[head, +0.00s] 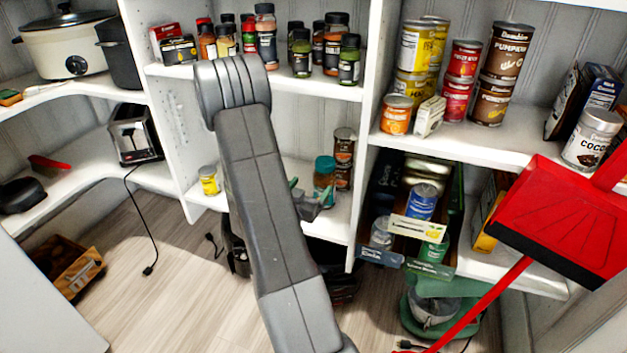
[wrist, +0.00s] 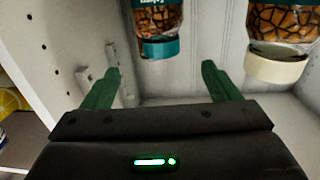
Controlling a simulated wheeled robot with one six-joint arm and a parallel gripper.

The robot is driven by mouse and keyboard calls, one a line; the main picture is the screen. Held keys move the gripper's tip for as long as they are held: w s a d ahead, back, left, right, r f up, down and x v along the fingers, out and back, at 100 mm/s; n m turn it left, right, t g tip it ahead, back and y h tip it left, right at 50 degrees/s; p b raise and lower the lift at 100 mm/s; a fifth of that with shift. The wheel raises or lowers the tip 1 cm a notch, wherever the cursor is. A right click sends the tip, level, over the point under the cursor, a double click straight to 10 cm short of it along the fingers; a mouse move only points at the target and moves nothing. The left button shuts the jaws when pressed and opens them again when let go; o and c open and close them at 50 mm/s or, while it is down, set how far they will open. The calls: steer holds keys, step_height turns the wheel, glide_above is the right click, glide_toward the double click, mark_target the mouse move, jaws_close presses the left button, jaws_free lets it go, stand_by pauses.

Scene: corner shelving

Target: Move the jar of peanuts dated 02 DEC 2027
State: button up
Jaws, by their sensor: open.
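A jar of nuts with a teal lid (head: 324,180) stands on the middle shelf behind my forearm. In the wrist view, which appears upside down, the teal-lidded jar (wrist: 160,22) is beyond the fingertips, near the gap between them. A second nut jar with a cream lid (wrist: 277,65) shows at the right of the wrist view; I cannot make it out in the head view. No date is readable on either jar. My gripper (wrist: 160,82) is open and empty, its green fingers apart; it also shows in the head view (head: 308,198), close to the teal-lidded jar.
Dark-labelled cans (head: 344,150) stand beside the teal-lidded jar. A shelf divider (head: 362,195) is close on the right. A small yellow can (head: 209,181) is at the shelf's left. Spice jars (head: 265,38) line the shelf above. A red dustpan (head: 560,225) is at front right.

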mark_target(327, 162)
steer(key=shift+w, duration=0.2)
stand_by(0.3)
steer(key=b+x, duration=0.1)
steer(key=x, duration=0.5)
steer(key=b+x, duration=0.1)
steer(key=x, duration=0.6)
steer(key=shift+w+d+r, duration=0.1)
steer(key=shift+w+r, duration=0.1)
steer(key=shift+w, duration=0.15)
steer(key=c, duration=1.4)
steer(key=shift+c, duration=0.2)
steer(key=shift+s, duration=0.15)
